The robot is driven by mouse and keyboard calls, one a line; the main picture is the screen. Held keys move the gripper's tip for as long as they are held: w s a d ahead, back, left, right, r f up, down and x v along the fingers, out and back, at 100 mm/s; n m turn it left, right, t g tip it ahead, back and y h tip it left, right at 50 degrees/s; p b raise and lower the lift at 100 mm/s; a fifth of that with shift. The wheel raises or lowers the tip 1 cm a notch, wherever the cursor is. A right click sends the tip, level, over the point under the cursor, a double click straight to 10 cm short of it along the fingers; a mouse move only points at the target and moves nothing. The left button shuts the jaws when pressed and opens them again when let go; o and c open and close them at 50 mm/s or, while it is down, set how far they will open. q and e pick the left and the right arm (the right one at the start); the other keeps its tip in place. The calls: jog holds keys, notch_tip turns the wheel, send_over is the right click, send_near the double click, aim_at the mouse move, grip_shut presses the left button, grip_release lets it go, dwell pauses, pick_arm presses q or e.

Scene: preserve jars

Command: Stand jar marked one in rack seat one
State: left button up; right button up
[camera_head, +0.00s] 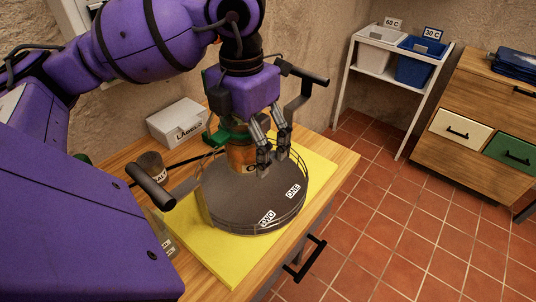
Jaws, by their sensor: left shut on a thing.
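The rack (240,210) is a dark round plate with a wire rim, on a yellow mat. White tags ONE (293,191) and TWO (267,217) lie on its front right part. A jar with orange contents (240,156) stands roughly upright at the rack's back, and a green part shows near its top. Its label is mostly hidden, with only an "O" showing. My left gripper (273,158) comes down from above and is shut on this jar, its dark fingers in front of it. I cannot tell whether the jar's base touches the rack. My right gripper is not in view.
Dark handles rise at the left (150,187) and back right (303,76), apparently the rack's. A white LABELS box (178,123) and a small dark pot (152,166) stand behind on the wooden counter (335,165). The yellow mat (205,255) is clear at the front.

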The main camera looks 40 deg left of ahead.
pick_arm(q)
jog(key=w+f, duration=0.2)
jog(key=w, duration=0.1)
jog(key=w+a+f, duration=0.1)
jog(key=w+f, duration=0.2)
jog(key=w, duration=0.1)
jog(key=w+a+f, duration=0.1)
jog(key=w+f, duration=0.2)
jog(key=shift+w+a+f, duration=0.2)
jog(key=shift+w, duration=0.05)
jog(key=shift+f, duration=1.5)
jog(key=shift+f, duration=0.15)
jog(key=o, duration=1.8)
jog(key=shift+o, duration=0.2)
notch_tip(320, 180, up, 12)
